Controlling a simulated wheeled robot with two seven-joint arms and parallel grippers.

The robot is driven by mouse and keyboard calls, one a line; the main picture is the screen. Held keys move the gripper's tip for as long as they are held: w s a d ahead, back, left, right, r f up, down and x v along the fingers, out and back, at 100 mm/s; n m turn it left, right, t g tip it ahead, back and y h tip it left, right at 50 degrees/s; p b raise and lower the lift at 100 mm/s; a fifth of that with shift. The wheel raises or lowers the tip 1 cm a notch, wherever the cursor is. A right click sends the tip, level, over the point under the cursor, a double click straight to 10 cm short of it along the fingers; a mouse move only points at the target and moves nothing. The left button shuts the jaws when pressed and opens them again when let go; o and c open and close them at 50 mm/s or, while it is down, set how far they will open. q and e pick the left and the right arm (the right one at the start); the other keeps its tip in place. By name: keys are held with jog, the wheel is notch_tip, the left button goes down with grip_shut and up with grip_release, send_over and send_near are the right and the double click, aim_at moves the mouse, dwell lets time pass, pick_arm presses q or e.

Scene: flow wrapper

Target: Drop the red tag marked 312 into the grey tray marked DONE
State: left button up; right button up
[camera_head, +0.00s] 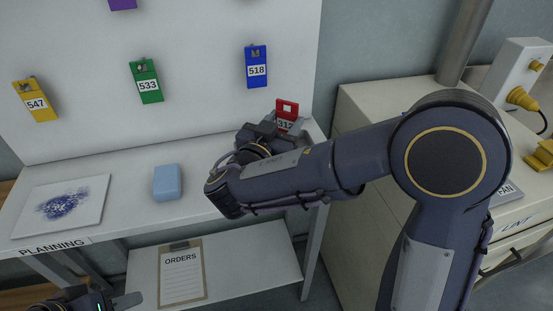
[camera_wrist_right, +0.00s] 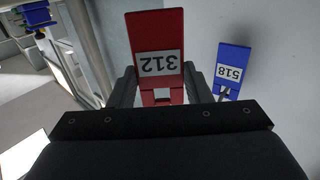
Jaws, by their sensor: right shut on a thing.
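The red tag marked 312 (camera_head: 287,109) is between the fingers of my right gripper (camera_head: 282,127), in front of the right end of the white board. In the right wrist view the red tag (camera_wrist_right: 157,40) shows its 312 label upside down, with a finger of my right gripper (camera_wrist_right: 160,88) on each side, shut on it. My left gripper (camera_head: 122,301) is at the bottom left edge, mostly cut off; its opening cannot be told. No grey tray marked DONE is visible in these views.
Blue tag 518 (camera_head: 256,66), green tag 533 (camera_head: 145,80) and yellow tag 547 (camera_head: 36,100) hang on the white board (camera_head: 200,50). A blue block (camera_head: 167,182) and a stained white sheet (camera_head: 62,206) lie on the PLANNING table. An ORDERS clipboard (camera_head: 181,273) lies on the lower shelf.

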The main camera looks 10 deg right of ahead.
jog(key=shift+d+f, duration=0.1)
jog(key=shift+f, duration=1.7)
jog(key=o, duration=1)
jog(key=shift+o, duration=0.2)
jog(key=shift+b, duration=0.3)
jog(key=b+v, duration=0.2)
jog(key=v, duration=0.5)
jog(key=shift+s+a, duration=0.3)
